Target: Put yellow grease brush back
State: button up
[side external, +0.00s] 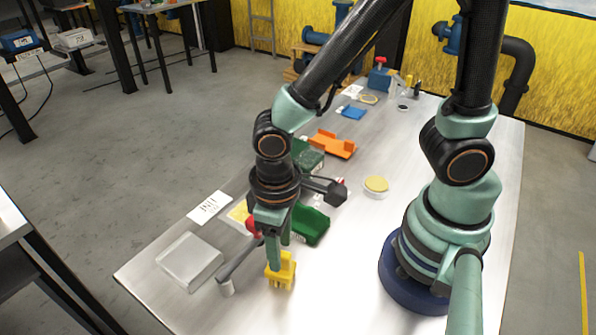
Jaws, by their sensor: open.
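My gripper (278,258) points straight down over the near part of the metal table. It is open. A yellow piece (282,272) with a notched, block-like shape is right at its fingertips; the fingers partly cover it. I cannot tell whether this is the grease brush or a holder, nor whether the fingers touch it. A red part (252,227) shows just left of the gripper.
A clear box (189,262) and white label card (208,207) lie to the left. A green tray (311,226) is behind the gripper, an orange tray (334,144) farther back. A round yellow-topped tin (376,185) stands to the right. The table (345,260) between gripper and arm base is clear.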

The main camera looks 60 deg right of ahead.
notch_tip(320, 180, up, 10)
jog(key=w+d+r+m+t, duration=0.1)
jog(key=w+d+r+t, duration=0.1)
jog(key=d, duration=0.6)
jog(key=w+d+r+m+t, duration=0.2)
jog(key=w+d+r+t, duration=0.1)
jog(key=d, duration=0.5)
notch_tip(320, 180, up, 3)
jog(key=shift+w+f+t, duration=0.2)
jog(key=shift+w+t, duration=0.1)
jog(key=shift+w, duration=0.5)
